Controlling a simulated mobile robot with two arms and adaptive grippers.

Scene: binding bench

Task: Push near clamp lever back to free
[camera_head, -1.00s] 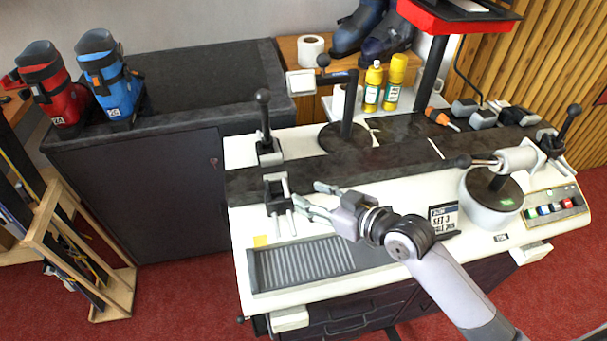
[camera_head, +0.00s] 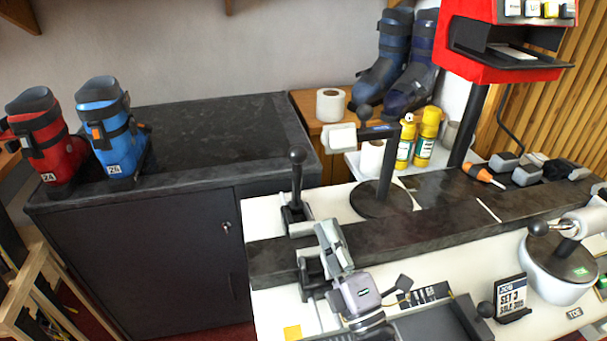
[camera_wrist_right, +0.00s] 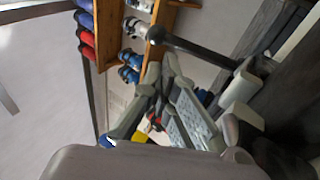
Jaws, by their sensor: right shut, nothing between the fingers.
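The near clamp (camera_head: 312,278) is a dark block on the front edge of the dark bench rail. My right gripper (camera_head: 328,232) is shut and empty. Its fingers point away over the rail, beside and partly over this clamp. The near clamp's lever is mostly hidden behind the gripper, and I cannot tell whether they touch. The far clamp (camera_head: 298,216) stands across the rail with its black ball-topped lever (camera_head: 297,175) upright. In the right wrist view a ball-topped lever (camera_wrist_right: 200,48) runs past the gripper's fingertips (camera_wrist_right: 165,72). My left gripper is not in view.
A boot-holder post (camera_head: 385,180) stands on a round base right of the far clamp. A small sign (camera_head: 511,293) and a grey machine (camera_head: 560,262) are to the right. A dark cabinet (camera_head: 140,260) carrying ski boots stands left. The rail's middle is clear.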

